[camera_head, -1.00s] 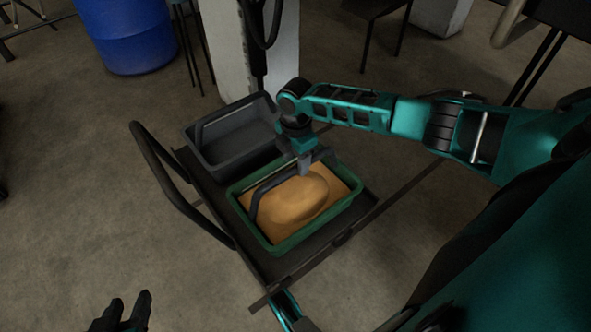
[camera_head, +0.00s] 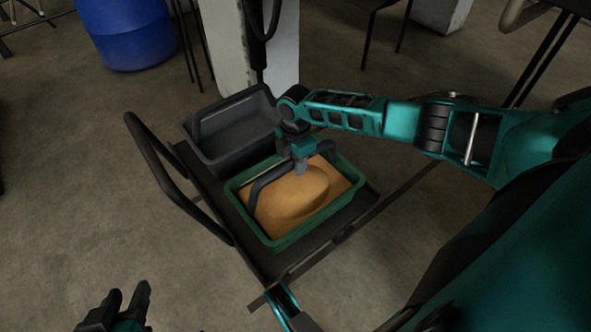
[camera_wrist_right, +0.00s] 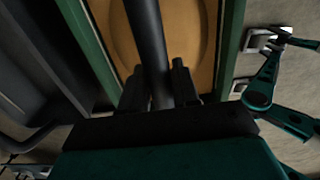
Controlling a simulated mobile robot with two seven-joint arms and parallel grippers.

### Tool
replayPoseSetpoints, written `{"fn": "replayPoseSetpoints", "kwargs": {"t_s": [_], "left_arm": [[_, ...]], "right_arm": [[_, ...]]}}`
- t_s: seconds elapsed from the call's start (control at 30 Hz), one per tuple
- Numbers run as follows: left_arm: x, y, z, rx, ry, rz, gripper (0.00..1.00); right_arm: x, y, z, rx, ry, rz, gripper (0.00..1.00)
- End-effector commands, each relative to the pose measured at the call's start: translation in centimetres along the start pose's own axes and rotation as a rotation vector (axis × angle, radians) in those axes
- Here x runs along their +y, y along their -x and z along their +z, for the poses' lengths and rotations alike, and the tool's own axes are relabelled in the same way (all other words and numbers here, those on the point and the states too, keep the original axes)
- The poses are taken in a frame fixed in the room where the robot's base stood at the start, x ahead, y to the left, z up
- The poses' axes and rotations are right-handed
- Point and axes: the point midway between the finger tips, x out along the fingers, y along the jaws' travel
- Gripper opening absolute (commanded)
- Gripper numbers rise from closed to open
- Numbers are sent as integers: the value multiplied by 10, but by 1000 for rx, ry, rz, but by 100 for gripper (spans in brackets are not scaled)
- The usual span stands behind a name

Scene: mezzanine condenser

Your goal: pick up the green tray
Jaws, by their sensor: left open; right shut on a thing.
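The green tray (camera_head: 286,243) stands on a dark cart, with a large tan rounded lump in a tan filling (camera_head: 295,195) inside. A dark bar handle (camera_head: 262,187) arches over the tray. My right gripper (camera_head: 300,168) comes down over the tray's far side and is shut on this handle. In the right wrist view, the handle (camera_wrist_right: 146,40) runs between the two dark fingers (camera_wrist_right: 157,88), with the tray's green wall (camera_wrist_right: 90,45) beside it. My left gripper (camera_head: 118,308) is open and empty at the lower left, apart from the cart.
A grey tray (camera_head: 225,150) with its own handle sits behind the green tray on the cart (camera_head: 262,262). The cart's curved push handle (camera_head: 150,150) rises on the left. A pale column (camera_head: 225,55) and blue barrel (camera_head: 130,35) stand beyond. The floor at left is clear.

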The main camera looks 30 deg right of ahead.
Motion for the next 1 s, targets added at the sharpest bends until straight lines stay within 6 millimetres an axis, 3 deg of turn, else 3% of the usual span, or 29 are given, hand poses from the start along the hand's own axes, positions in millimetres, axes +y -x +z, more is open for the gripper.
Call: {"fn": "replayPoseSetpoints", "kwargs": {"t_s": [0.23, 1.0], "left_arm": [[-1, 0, 1, -2, 1, -2, 43], [0, 1, 6, -12, 3, -2, 43]], "right_arm": [[0, 0, 0, 0, 0, 0, 0], [0, 0, 1, -1, -1, 0, 0]]}}
